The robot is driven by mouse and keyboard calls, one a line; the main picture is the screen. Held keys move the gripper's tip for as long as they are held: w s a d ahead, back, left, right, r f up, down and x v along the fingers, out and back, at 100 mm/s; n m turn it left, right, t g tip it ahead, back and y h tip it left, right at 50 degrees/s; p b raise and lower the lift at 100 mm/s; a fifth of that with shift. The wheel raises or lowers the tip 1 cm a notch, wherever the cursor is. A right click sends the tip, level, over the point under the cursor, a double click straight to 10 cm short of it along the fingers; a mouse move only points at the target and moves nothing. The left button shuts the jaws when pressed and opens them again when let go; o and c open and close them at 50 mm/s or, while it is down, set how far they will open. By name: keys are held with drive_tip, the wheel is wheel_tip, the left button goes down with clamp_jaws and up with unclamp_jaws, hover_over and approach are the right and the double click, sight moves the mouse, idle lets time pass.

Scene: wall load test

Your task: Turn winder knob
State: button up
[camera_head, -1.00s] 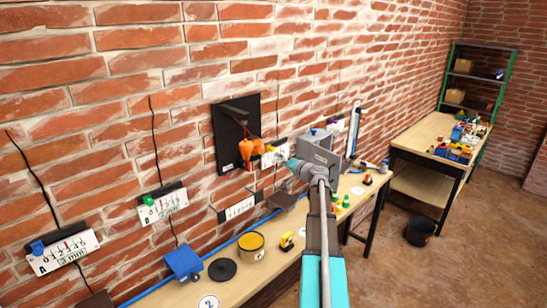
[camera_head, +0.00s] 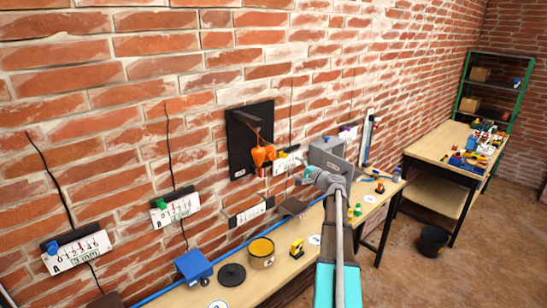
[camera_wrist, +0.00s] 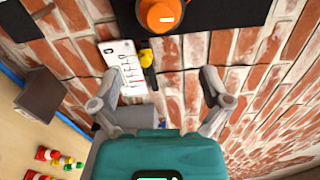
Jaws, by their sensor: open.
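A black panel (camera_head: 240,145) hangs on the brick wall with an orange part (camera_head: 263,154) on its front. In the wrist view a round orange knob (camera_wrist: 160,14) with a white mark sits on the black panel (camera_wrist: 215,14) at the top edge, partly cut off. I take this to be the winder knob. My gripper (camera_wrist: 160,82) is open and empty, its fingers spread below the knob in the picture and apart from it. In the head view my gripper (camera_head: 308,176) is right of and below the orange part.
A white scale card (camera_wrist: 122,62) with a yellow and black piece (camera_wrist: 148,62) is on the wall between my fingers and the panel. A grey box (camera_head: 328,155) stands close behind my gripper. The narrow bench below holds a yellow-topped tin (camera_head: 261,252) and a black disc (camera_head: 231,275).

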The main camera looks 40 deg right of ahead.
sight(275, 156)
drive_tip(key=shift+w, duration=0.15)
drive_tip(key=w, duration=0.9)
drive_tip(key=w+a, duration=0.1)
drive_tip(key=w, duration=0.3)
drive_tip(key=shift+w, duration=0.25)
drive_tip(key=c, duration=1.2)
